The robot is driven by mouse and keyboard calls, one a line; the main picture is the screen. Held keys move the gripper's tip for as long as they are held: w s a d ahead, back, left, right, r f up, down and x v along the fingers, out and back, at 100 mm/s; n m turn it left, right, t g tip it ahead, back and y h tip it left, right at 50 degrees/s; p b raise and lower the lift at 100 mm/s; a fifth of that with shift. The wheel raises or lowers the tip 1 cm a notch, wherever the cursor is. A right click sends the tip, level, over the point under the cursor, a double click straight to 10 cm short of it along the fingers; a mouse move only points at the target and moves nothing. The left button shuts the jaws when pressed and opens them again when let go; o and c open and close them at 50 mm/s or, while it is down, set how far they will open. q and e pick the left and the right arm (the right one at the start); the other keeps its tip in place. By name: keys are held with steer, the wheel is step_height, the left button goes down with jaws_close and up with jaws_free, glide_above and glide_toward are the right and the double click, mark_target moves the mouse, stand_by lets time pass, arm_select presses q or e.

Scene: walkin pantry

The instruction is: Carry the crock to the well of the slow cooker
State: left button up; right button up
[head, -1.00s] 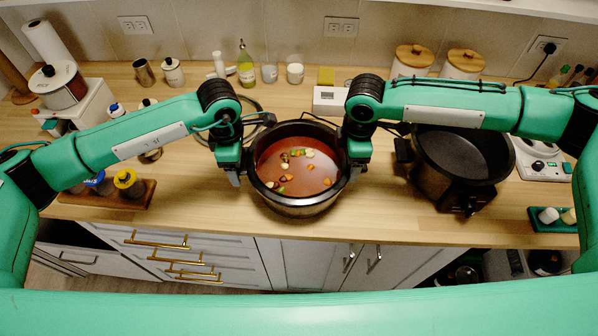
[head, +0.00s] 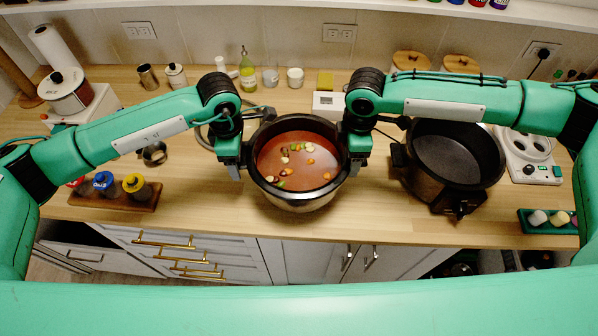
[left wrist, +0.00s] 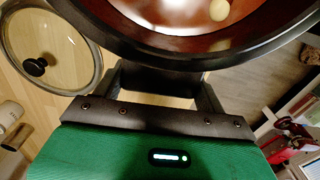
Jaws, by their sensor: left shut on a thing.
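The crock (head: 297,200), a dark-rimmed pot of red soup with vegetable pieces, is between my two grippers and looks level, a little above the counter. My left gripper (head: 232,168) is shut on its left side; the left wrist view shows the fingers (left wrist: 160,85) at the crock's dark rim (left wrist: 190,52). My right gripper (head: 358,165) is at its right side and looks shut on the handle there, though the fingertips are partly hidden. The black slow cooker (head: 450,195) stands to the right on the counter, its well (head: 455,150) open and empty.
A glass lid (left wrist: 50,45) lies on the counter beside the left gripper. A white device (head: 327,103) stands behind the crock. A spice rack (head: 115,197) is at left, a white appliance (head: 528,155) right of the cooker. A narrow counter strip lies free between crock and cooker.

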arm_select(q)
steer(key=shift+r, duration=0.35)
arm_select(e)
steer(key=shift+r, duration=0.35)
arm_select(q)
steer(key=shift+f, duration=0.15)
arm_select(e)
steer(key=shift+f, duration=0.15)
